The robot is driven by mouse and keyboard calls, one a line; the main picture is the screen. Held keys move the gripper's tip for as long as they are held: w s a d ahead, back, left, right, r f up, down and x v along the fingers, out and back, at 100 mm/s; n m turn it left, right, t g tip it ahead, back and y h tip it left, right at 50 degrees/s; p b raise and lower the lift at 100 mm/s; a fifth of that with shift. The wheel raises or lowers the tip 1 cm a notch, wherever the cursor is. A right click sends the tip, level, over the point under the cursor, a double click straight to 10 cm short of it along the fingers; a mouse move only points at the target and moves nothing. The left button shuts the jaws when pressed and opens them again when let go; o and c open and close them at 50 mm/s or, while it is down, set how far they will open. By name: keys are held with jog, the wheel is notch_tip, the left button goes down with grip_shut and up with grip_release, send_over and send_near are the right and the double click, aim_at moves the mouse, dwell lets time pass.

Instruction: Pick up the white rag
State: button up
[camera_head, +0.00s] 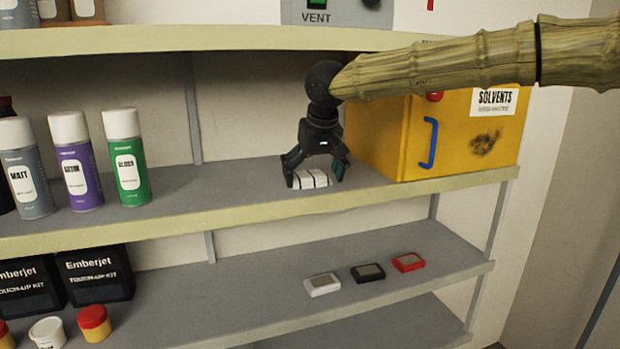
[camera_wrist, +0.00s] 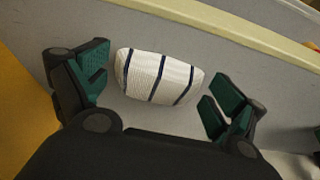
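The white rag (camera_head: 310,179) with dark stripes lies on the middle shelf, left of the yellow cabinet. In the wrist view the rag (camera_wrist: 158,77) sits between the two spread fingers. My gripper (camera_head: 316,176) is open over the rag, pointing down, with one finger on each side of it.
A yellow solvents cabinet (camera_head: 460,134) with a blue handle stands close on the right. Several spray cans (camera_head: 126,158) stand on the left. The upper shelf (camera_head: 200,39) runs above. The lower shelf (camera_head: 230,292) holds three small blocks (camera_head: 367,272). The shelf between cans and rag is clear.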

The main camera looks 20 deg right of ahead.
jog(key=c, duration=0.3)
jog(key=shift+w+r+b, duration=0.1)
jog(key=shift+r+b, duration=0.35)
jog(key=shift+b, duration=0.1)
jog(key=shift+s+r+b, duration=0.15)
jog(key=shift+s+b, duration=0.15)
jog(key=s+b, duration=0.7)
jog(key=s, duration=1)
jog(key=shift+s+d+r, duration=0.1)
jog(key=shift+s+r, duration=0.05)
jog(key=shift+s, duration=0.1)
